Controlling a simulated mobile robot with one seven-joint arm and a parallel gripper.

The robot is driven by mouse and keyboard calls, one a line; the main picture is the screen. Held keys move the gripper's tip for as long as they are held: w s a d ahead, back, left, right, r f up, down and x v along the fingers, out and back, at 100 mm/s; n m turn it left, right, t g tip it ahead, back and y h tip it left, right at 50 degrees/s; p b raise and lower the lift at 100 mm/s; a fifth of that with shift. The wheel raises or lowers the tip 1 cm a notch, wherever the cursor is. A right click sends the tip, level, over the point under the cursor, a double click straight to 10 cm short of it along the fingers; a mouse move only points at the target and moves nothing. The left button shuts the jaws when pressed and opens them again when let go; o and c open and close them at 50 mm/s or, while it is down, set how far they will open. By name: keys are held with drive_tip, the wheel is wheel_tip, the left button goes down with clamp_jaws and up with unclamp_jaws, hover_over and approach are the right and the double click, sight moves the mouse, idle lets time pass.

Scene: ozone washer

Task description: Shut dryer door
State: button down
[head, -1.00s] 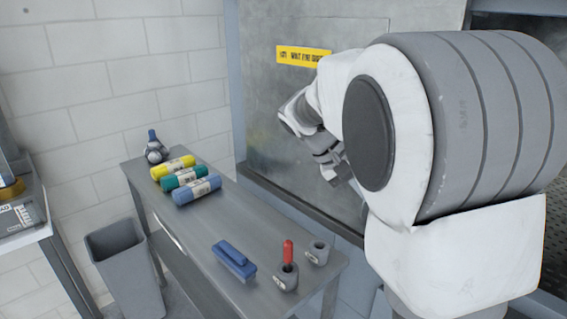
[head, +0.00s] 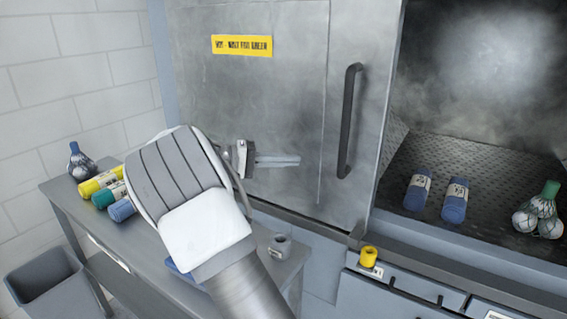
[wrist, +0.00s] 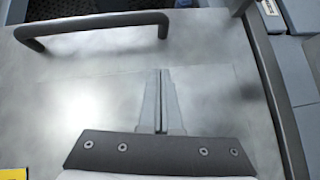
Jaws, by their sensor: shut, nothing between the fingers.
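The dryer door (head: 290,100) is a large grey metal panel with a yellow label (head: 241,45) and a dark vertical bar handle (head: 349,120) near its right edge. The panel stands left of the dryer opening (head: 480,110), which is uncovered on the right. The door (wrist: 60,75) and its handle (wrist: 92,22) also show in the wrist view. My gripper (head: 298,161) is shut and empty, in front of the door and left of the handle. Its closed fingers (wrist: 162,75) point over the door's surface; I cannot tell whether they touch it.
Inside the opening lie two blue rolls (head: 418,188) and a netted bundle (head: 538,212). A metal table (head: 65,210) at the left holds several rolls and a grey cup (head: 280,245). A grey bin (head: 45,285) stands at lower left. A yellow cylinder (head: 369,257) sits on the ledge below the opening.

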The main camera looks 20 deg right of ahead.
sight(326, 168)
drive_tip(key=x, duration=0.6)
drive_tip(key=shift+s+d+f, duration=0.15)
drive_tip(key=shift+s+d, duration=0.25)
drive_tip(key=shift+s, duration=0.2)
drive_tip(key=shift+s+d+f, duration=0.15)
drive_tip(key=shift+s+d, duration=0.3)
drive_tip(key=shift+s, duration=0.15)
drive_tip(key=shift+s+d+f, duration=0.1)
drive_tip(key=shift+s+d, duration=0.15)
drive_tip(key=shift+s, duration=0.15)
drive_tip(key=shift+s, duration=0.1)
